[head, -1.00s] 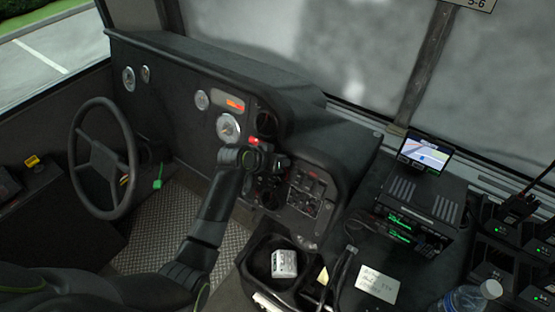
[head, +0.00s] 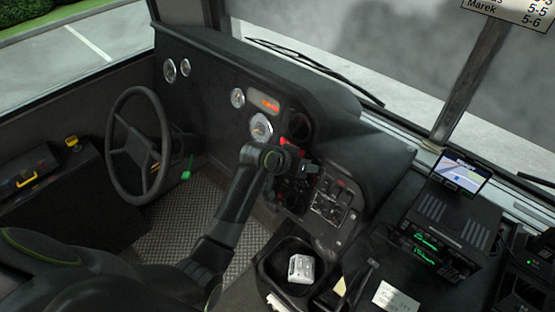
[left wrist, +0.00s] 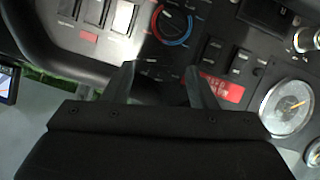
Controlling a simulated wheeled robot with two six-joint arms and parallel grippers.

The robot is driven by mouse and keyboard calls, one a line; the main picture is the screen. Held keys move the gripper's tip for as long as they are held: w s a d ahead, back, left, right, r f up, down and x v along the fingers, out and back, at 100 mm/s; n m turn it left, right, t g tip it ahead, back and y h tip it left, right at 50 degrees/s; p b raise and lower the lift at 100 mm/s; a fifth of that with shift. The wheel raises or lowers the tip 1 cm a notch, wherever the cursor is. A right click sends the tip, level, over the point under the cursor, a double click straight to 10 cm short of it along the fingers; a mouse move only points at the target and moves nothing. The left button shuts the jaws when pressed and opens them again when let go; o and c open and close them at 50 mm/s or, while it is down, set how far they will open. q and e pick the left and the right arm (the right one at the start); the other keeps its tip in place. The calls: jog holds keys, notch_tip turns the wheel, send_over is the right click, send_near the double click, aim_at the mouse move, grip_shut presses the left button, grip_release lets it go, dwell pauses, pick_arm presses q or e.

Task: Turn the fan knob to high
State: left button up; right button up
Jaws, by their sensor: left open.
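My left gripper (head: 298,164) reaches the dark control panel (head: 345,190) right of the steering wheel. In the left wrist view its two fingers (left wrist: 160,72) are apart, close to the panel. A round dial with a red and blue ring (left wrist: 173,24) lies just beyond the fingertips. A dark, blurred area, perhaps another knob, shows between the fingers. I cannot tell which knob is the fan knob or where it points. In the head view my gripper hides part of the panel. My right gripper is not in view.
In the left wrist view, rocker switches (left wrist: 90,14), a red label (left wrist: 222,90) and a round gauge (left wrist: 289,108) surround the dial. In the head view, the steering wheel (head: 112,150) stands left, a bin with a white box (head: 301,268) below, and a radio with a screen (head: 461,171) right.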

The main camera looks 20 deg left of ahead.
pick_arm(q)
jog(key=v, duration=1.4)
jog(key=shift+s+r, duration=0.2)
jog(key=shift+a, duration=0.1)
